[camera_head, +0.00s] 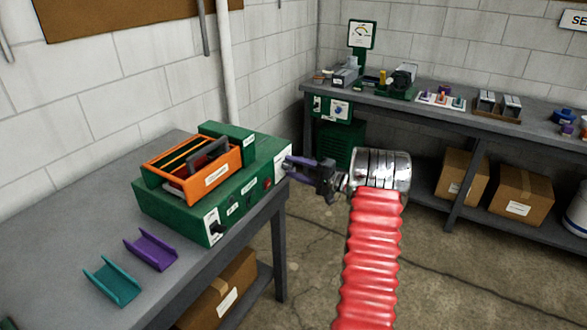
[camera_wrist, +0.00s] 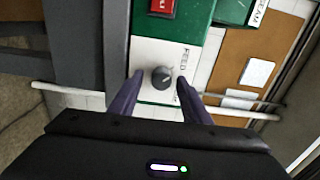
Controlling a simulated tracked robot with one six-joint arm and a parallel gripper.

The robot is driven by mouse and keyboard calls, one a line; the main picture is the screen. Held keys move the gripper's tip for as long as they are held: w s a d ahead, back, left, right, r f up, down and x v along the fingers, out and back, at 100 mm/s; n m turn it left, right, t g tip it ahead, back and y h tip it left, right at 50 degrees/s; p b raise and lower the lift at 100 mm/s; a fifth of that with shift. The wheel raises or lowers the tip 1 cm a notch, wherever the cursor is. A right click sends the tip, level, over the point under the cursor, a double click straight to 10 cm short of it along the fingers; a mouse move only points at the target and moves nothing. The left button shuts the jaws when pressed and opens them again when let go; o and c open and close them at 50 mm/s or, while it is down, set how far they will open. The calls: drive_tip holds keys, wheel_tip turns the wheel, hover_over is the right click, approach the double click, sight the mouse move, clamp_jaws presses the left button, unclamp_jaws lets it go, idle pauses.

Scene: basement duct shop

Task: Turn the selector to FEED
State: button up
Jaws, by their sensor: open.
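The selector is a round dark grey knob (camera_wrist: 161,77) on a white plate (camera_wrist: 150,53) in the wrist view. The word FEED is printed sideways to the upper right of the knob; more lettering lower right is partly covered by a finger. I cannot tell where the knob points. In the head view the plate (camera_head: 282,160) is at the right end of the green machine (camera_head: 240,205), with the knob hidden. My gripper (camera_head: 288,163) is open, its purple fingers (camera_wrist: 159,75) on either side of the knob with visible gaps; contact is not clear.
A red switch (camera_wrist: 164,7) sits next to the plate. An orange tote (camera_head: 195,180) stands on the machine, which rests on a grey bench (camera_head: 60,250). Purple (camera_head: 151,250) and teal (camera_head: 112,281) channels lie in front.

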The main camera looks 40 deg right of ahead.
drive_tip(key=v, duration=1.3)
drive_tip(key=shift+s, duration=0.2)
